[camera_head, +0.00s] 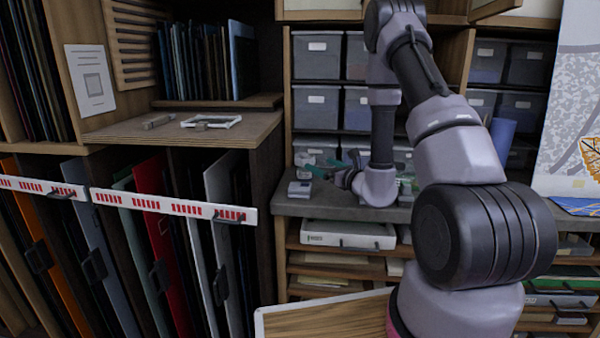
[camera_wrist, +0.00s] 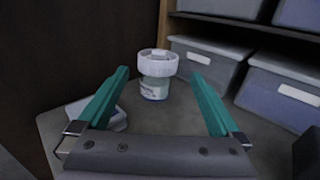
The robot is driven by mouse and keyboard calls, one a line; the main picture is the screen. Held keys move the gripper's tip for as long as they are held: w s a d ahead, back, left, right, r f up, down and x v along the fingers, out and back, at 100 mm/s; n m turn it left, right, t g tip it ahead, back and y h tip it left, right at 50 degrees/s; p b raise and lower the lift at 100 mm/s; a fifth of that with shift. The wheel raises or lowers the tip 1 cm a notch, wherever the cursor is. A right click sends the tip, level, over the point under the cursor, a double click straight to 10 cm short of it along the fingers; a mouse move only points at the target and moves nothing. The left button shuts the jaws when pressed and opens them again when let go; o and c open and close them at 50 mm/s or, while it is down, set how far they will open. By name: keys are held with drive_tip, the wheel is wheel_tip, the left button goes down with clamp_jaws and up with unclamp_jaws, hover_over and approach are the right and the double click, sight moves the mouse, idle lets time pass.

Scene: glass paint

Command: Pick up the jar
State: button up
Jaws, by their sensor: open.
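The jar (camera_wrist: 155,75) stands upright on the grey counter in the wrist view. It has a wide white ribbed lid and a pale, bluish body with a label. My gripper (camera_wrist: 163,82) is open, with its two teal fingers pointing toward the jar, one to each side of it in the picture. The jar appears just beyond the fingertips, and I see no contact. In the head view my gripper (camera_head: 330,168) is at the left end of the counter, low over it. The jar is hard to make out there among small items near the fingers.
Grey lidded bins (camera_wrist: 207,62) stand behind and right of the jar. A dark wooden panel (camera_wrist: 75,50) rises at the left. A small pale box (camera_head: 300,188) sits at the counter's left end; a pale object (camera_wrist: 108,115) lies by the left finger. The grey counter (camera_head: 315,208) has drawers below.

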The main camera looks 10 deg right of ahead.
sight(311, 159)
drive_tip(key=x, duration=0.7)
drive_tip(key=shift+w+a+r, duration=0.1)
drive_tip(key=shift+w+a, duration=0.05)
drive_tip(key=shift+a, duration=0.1)
clamp_jaws()
